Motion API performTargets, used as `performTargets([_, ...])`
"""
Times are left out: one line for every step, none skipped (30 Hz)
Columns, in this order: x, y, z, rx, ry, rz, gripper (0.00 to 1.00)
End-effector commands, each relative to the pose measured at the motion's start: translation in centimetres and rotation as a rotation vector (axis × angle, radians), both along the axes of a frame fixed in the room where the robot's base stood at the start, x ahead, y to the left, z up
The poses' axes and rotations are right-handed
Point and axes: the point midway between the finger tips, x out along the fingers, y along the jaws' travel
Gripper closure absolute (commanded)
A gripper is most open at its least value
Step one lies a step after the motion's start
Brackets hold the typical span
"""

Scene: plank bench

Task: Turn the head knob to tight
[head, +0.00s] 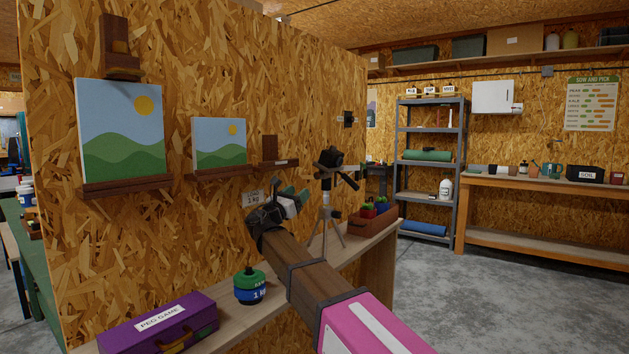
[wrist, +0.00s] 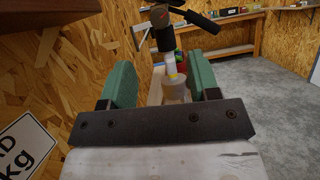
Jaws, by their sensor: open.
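A tripod (head: 325,212) with a pale column and splayed legs stands on the plank bench. Its black head (head: 330,160) carries a dark lever (head: 348,181) pointing right and down. In the wrist view the head (wrist: 164,38) is ahead, beyond the fingers, with a small orange-red mark near its top. I cannot single out the head knob or read its setting. My gripper (head: 292,198) is left of the tripod column in the head view. Its green-padded fingers (wrist: 158,75) are open and empty, apart from the head.
A chipboard wall (head: 215,80) with pictures is close on the left. Open concrete floor (head: 480,290) lies right.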

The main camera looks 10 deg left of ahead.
Motion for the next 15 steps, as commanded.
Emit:
performTargets([0.7,-0.2,0.3,0.002,-0.001,-0.001,0.44])
performTargets([1.1,-0.4,0.5,0.002,-0.001,-0.001,0.44])
performTargets([1.6,-0.6,0.7,0.002,-0.001,-0.001,0.44])
performTargets([2.0,-0.8,0.9,0.002,-0.001,-0.001,0.44])
performTargets([2.5,-1.0,1.1,0.002,-0.001,-0.001,0.44])
performTargets([3.1,-1.4,1.4,0.003,-0.001,-0.002,0.44])
performTargets([3.6,-1.6,1.6,0.003,-0.001,-0.002,0.44])
performTargets([4.0,-1.8,1.8,0.002,-0.001,-0.001,0.44])
performTargets([4.6,-2.0,2.1,0.003,-0.001,-0.001,0.44])
performTargets([5.1,-2.3,2.3,0.004,-0.002,-0.002,0.44])
performTargets([5.5,-2.5,2.5,0.004,-0.002,-0.002,0.44])
performTargets([6.0,-2.7,2.8,0.004,-0.002,-0.002,0.44])
performTargets([6.3,-2.9,2.9,0.003,-0.001,-0.001,0.44])
performTargets([6.6,-3.0,3.1,0.004,-0.002,0.000,0.44])
performTargets([7.0,-3.2,3.2,0.004,-0.002,0.000,0.44])
